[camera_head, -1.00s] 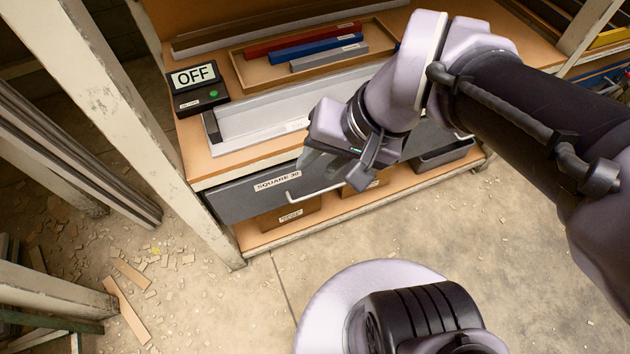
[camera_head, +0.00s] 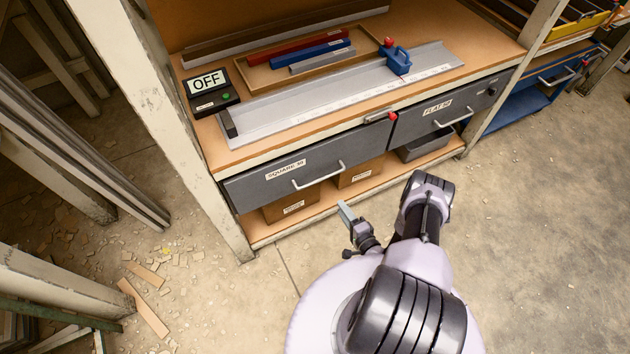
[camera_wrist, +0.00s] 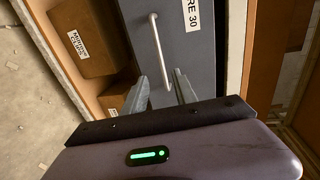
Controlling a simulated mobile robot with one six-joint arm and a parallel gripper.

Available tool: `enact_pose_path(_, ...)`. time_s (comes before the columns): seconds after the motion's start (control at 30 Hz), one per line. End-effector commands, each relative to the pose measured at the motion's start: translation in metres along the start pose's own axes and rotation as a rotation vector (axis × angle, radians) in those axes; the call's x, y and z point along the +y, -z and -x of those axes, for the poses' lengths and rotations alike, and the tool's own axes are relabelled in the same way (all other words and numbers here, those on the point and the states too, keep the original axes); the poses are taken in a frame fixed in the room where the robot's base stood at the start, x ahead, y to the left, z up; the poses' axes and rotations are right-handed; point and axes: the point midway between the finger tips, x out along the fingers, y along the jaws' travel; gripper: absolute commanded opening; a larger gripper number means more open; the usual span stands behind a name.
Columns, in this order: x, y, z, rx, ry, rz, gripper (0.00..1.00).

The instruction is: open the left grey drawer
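The left grey drawer (camera_head: 270,188) sits under the bench top, closed, with a SQUARE 30 label and a pale bar handle (camera_head: 318,176). My gripper (camera_head: 346,212) is low in front of this drawer, just below and to the right of the handle in the head view. In the wrist view, the handle (camera_wrist: 157,45) runs up and down across the drawer front (camera_wrist: 180,50). The two fingers of my gripper (camera_wrist: 163,92) are spread, with the handle's lower end showing between them. The gripper is open and empty; whether a finger touches the handle I cannot tell.
Cardboard boxes (camera_head: 292,205) stand on the shelf below. An OFF display box (camera_head: 210,90) and a metal rail (camera_head: 330,100) lie on top.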

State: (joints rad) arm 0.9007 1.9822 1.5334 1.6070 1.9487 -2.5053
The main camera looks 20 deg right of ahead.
Motion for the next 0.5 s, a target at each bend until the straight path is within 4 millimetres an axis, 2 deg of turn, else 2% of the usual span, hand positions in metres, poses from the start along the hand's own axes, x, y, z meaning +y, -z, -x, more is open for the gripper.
enact_pose_path(0.4,0.004,-0.004,-0.115,-0.010,0.005,0.003,0.34)
enact_pose_path(0.5,0.003,-0.004,-0.138,-0.010,0.004,0.003,0.34)
